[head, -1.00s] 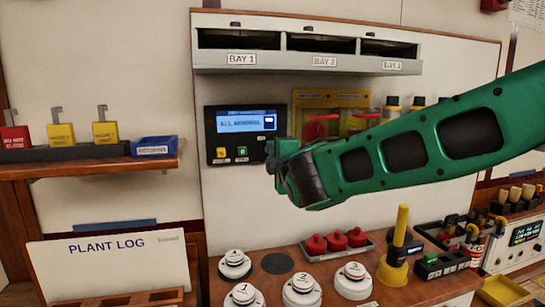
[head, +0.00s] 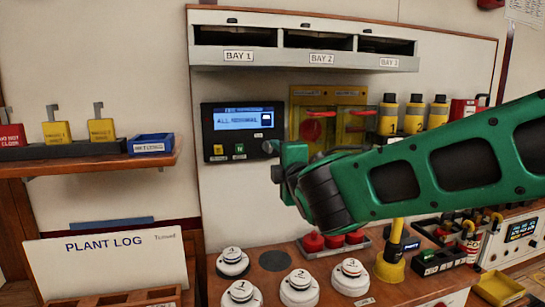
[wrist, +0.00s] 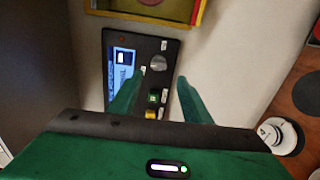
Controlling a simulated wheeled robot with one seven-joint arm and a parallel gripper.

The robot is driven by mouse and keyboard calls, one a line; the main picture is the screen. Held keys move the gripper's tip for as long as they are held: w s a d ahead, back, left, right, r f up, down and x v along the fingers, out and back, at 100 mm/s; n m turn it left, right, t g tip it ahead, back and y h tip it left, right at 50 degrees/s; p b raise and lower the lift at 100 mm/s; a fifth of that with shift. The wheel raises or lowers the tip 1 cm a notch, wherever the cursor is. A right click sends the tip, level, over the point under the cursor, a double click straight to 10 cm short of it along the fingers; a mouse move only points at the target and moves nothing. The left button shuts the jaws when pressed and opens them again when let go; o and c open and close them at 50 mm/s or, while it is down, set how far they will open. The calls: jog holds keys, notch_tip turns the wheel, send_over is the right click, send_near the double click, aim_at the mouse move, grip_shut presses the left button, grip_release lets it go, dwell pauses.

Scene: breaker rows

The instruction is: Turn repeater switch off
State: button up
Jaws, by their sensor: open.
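A black wall panel (head: 210,142) carries a lit blue screen (head: 243,118) reading "ALL NORMAL", with a yellow button (head: 218,150) and a green button (head: 239,149) below. In the wrist view the panel (wrist: 170,47) also shows a round grey knob (wrist: 158,62). I cannot read its label or its setting. My gripper (wrist: 157,98) is open and empty, its two green fingers spread before the panel, one overlapping the screen, the other past the panel's edge. In the head view my gripper (head: 277,160) is at the panel's lower right corner.
Yellow-framed boxes with red parts (head: 313,128) hang just right of the panel. The bay shelf (head: 300,55) is above. A shelf with padlocks (head: 90,165) is at left.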

jog(key=v, duration=0.3)
jog(key=shift+s+d, duration=0.1)
jog(key=shift+s, duration=0.25)
